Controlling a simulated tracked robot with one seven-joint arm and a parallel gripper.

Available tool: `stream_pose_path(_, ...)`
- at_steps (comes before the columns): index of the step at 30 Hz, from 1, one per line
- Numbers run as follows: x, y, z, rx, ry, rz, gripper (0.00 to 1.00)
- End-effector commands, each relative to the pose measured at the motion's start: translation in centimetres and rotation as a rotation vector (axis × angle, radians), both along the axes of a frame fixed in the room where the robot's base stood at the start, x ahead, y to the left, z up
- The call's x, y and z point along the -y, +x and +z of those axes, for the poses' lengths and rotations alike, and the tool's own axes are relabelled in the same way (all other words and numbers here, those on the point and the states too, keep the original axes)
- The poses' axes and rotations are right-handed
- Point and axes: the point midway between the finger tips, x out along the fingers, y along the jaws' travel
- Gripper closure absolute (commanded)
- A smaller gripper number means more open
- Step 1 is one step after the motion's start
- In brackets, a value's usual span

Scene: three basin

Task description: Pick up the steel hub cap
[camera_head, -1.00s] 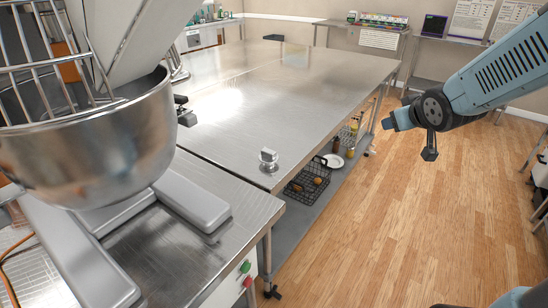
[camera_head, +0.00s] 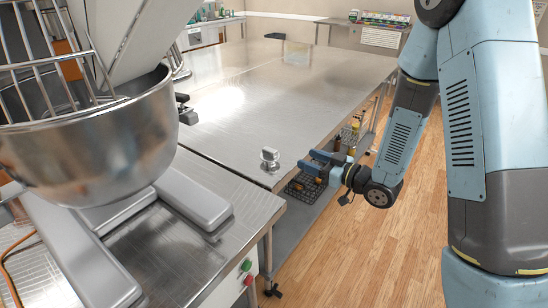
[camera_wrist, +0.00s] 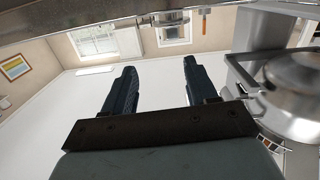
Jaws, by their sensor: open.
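The steel hub cap (camera_head: 270,158) is a small shiny piece with a rounded top. It stands on the near right corner of the long steel table (camera_head: 290,100). My gripper (camera_head: 309,162) is open and empty just right of it, beyond the table edge, with its fingers pointing left toward the cap. In the wrist view, which is upside down, both fingers of my gripper (camera_wrist: 158,88) are spread apart. A small shiny piece, apparently the hub cap (camera_wrist: 170,18), shows at the top beyond the fingers. The gripper and cap look apart.
A large mixer with a steel bowl (camera_head: 95,150) fills the left on a nearer steel bench (camera_head: 165,262). A lower shelf under the table holds a black wire basket (camera_head: 300,190) and bottles. The table top around the cap is clear. Wooden floor (camera_head: 345,260) lies right.

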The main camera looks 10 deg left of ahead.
Motion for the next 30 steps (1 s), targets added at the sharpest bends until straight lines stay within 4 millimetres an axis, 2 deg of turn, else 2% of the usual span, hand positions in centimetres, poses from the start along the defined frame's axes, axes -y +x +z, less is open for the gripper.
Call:
stream_pose_path(7,-1.1,-1.0,-0.6,-0.013,0.064,0.048,0.43)
stream_pose_path(21,-7.7,1.8,-0.6,-0.011,0.064,0.047,0.43)
stream_pose_path(30,-9.3,2.3,-0.7,-0.011,0.063,0.046,0.43)
